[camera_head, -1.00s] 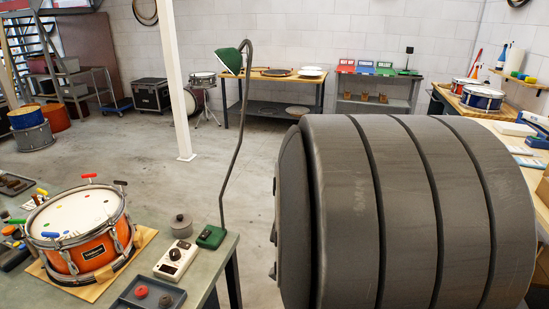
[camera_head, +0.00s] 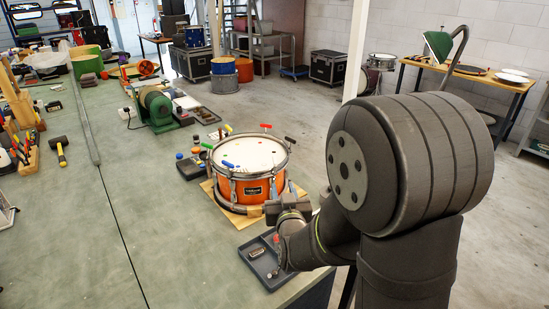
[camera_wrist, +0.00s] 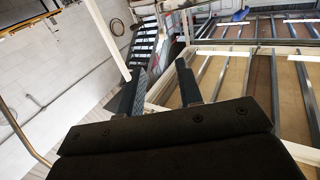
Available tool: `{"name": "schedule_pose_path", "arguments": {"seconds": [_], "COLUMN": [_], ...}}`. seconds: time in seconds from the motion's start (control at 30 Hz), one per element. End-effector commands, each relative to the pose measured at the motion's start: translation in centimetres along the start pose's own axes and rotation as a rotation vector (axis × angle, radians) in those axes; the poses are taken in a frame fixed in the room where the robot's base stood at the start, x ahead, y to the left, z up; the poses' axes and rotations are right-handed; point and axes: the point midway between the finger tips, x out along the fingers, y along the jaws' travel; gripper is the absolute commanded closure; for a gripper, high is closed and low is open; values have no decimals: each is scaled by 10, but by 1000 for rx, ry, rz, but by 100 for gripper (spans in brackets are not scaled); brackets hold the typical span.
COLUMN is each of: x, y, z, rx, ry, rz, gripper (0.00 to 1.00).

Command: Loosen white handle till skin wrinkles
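The drum (camera_head: 252,165) stands upright on a wooden board on the bench in the head view. It has an orange shell and a pale skin with small coloured dots. Coloured T-handles stand around its rim; a red handle (camera_head: 265,126), a black handle (camera_head: 290,139) and a blue handle (camera_head: 228,163) show. I cannot make out a white handle, and wrinkles in the skin cannot be told. My arm is folded in front of the drum's right side. In the wrist view my gripper (camera_wrist: 159,66) has its fingers apart with nothing between them, facing away from the drum.
A grey tray (camera_head: 260,271) with small parts lies in front of the drum, close to my arm. A green machine (camera_head: 155,106) stands behind left. A mallet (camera_head: 59,149) lies far left. The bench's left middle is clear.

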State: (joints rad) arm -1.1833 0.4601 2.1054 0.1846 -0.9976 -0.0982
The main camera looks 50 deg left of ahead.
Motion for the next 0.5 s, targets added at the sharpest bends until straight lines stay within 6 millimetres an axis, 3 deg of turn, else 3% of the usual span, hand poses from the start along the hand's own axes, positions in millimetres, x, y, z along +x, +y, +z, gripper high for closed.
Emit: {"name": "schedule_pose_path", "arguments": {"seconds": [0.23, 0.5], "x": [21, 78], "y": [-5, -5], "z": [0, 0], "rx": [-3, -2], "ry": [7, 6], "rz": [-6, -6], "gripper": [67, 67]}}
